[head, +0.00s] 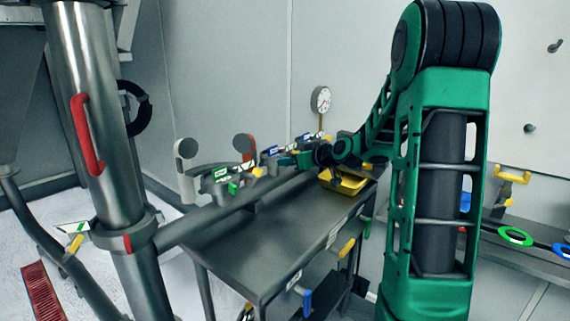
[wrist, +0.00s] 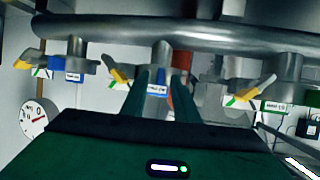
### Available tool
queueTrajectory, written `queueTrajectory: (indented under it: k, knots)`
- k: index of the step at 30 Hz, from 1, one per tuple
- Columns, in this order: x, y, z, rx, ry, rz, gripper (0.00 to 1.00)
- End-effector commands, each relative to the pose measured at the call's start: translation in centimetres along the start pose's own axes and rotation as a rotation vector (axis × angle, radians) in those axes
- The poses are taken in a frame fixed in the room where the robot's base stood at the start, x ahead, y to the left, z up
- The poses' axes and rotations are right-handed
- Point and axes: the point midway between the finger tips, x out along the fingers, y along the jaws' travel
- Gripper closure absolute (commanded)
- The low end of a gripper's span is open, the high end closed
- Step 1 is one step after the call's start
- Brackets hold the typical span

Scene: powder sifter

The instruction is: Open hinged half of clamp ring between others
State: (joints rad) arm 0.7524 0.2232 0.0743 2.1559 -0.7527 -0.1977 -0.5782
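In the wrist view, several clamps hang along a grey pipe. The middle clamp (wrist: 162,52), with a blue label (wrist: 157,88), lies between a left clamp (wrist: 72,62) with a blue label and a right clamp (wrist: 243,92) with a green label. My gripper (wrist: 161,80) is open, its dark green fingers apart on either side of the middle label. I cannot tell whether they touch it. In the head view my gripper (head: 288,160) is small, beside the row of clamps; a clamp with a green label (head: 222,173) shows left of it. The hinge of the middle clamp is not clear.
The grey pipe (wrist: 225,35) spans the wrist view. A red part (wrist: 182,68) is behind my right finger. A gauge (head: 320,100) stands behind the metal table (head: 250,235). A steel column (head: 100,100) with a red handle stands left. A yellow tray (head: 345,182) is on the table.

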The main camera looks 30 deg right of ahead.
Motion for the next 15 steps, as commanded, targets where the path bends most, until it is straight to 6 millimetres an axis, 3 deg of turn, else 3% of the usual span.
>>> queueTrajectory:
  k: [5,14,15]
  knots:
    - [1.26,-0.09,-0.02,-0.001,0.000,-0.001,0.73]
    - [1.43,-0.07,-0.01,0.000,0.000,-0.001,0.73]
    - [1.42,-0.07,-0.01,0.000,0.000,-0.001,0.80]
